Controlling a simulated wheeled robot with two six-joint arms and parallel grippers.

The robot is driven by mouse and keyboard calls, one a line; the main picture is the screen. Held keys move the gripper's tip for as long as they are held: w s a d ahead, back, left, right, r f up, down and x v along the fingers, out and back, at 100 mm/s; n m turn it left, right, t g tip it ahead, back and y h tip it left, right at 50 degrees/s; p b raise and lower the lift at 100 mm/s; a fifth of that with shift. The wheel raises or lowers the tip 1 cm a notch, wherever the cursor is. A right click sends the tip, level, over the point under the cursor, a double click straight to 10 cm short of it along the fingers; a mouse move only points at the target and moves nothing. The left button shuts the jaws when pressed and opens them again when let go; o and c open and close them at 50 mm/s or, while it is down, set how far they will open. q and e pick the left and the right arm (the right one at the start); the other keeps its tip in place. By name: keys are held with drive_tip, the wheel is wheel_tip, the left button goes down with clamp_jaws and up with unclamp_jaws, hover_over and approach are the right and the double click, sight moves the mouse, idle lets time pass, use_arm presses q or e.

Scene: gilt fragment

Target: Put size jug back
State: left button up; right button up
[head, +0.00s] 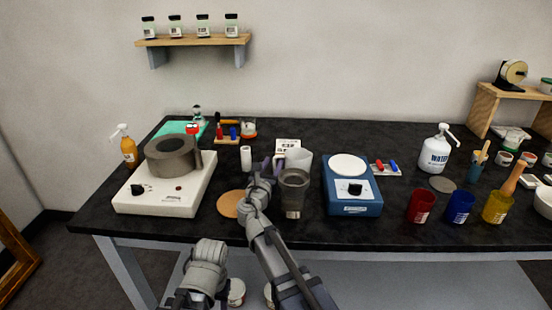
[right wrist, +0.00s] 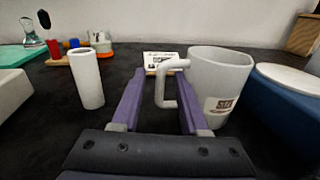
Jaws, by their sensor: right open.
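The size jug (head: 298,160) is pale grey and stands upright on the black bench, left of a blue device. In the right wrist view the jug (right wrist: 218,82) carries a SIZE label, and its handle (right wrist: 160,88) points left. My right gripper (head: 272,164) is at the jug's left side. In the right wrist view its purple fingers (right wrist: 160,100) are open, one on each side of the handle in the picture. I cannot tell whether they touch it. A small printed card (head: 288,144) stands behind the jug. My left gripper's fingers do not show.
The blue device (head: 352,194) with a white plate is close right of the jug. A white cylinder (head: 246,158) stands left of my right gripper. A cork disc (head: 230,204) lies nearer the front. A white heater (head: 165,197) holding a dark ring is farther left.

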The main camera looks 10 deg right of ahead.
drive_tip(key=v, duration=0.7)
drive_tip(key=shift+s, duration=0.1)
